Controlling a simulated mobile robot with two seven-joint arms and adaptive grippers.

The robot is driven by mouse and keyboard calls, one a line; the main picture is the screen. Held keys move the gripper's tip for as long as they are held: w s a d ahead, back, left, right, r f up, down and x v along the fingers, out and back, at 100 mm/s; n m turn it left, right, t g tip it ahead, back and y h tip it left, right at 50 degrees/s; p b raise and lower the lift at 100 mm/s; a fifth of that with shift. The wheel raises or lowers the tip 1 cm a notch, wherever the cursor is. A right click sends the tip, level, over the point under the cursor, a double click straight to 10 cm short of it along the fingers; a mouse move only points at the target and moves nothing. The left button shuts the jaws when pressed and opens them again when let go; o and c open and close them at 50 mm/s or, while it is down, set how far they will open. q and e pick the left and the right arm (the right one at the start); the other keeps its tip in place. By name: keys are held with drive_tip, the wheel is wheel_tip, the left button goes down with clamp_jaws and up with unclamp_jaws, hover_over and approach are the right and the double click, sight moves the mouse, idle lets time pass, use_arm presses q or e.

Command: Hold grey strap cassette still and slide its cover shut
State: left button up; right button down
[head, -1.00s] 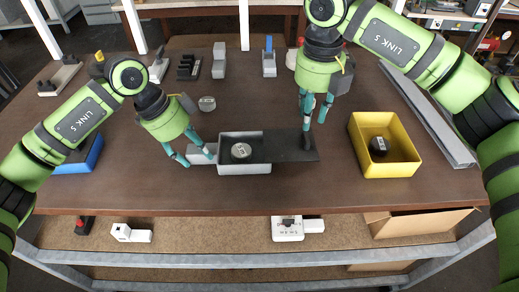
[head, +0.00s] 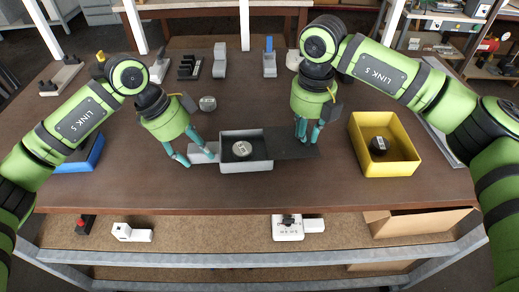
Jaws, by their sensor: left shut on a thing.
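The grey strap cassette (head: 246,166) is an open-topped box near the middle of the table. A round grey coil or disc (head: 242,148) lies inside it. Its flat dark cover (head: 285,150) sticks out to the right, leaving much of the cassette open. My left gripper (head: 197,160) is shut on the light grey block (head: 204,150) at the cassette's left side. My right gripper (head: 308,143) points down at the far part of the cover, its fingers apart; whether they touch the cover I cannot tell.
A blue bin (head: 83,160) is at the left, partly behind my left arm. The table front is clear.

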sight(270, 146)
drive_tip(key=shift+w+d+f, duration=0.1)
drive_tip(key=shift+d+f, duration=0.1)
drive_tip(key=shift+d, duration=0.25)
drive_tip(key=shift+a, duration=2.2)
drive_tip(key=shift+s+a, duration=0.2)
drive_tip(key=shift+a, duration=3.2)
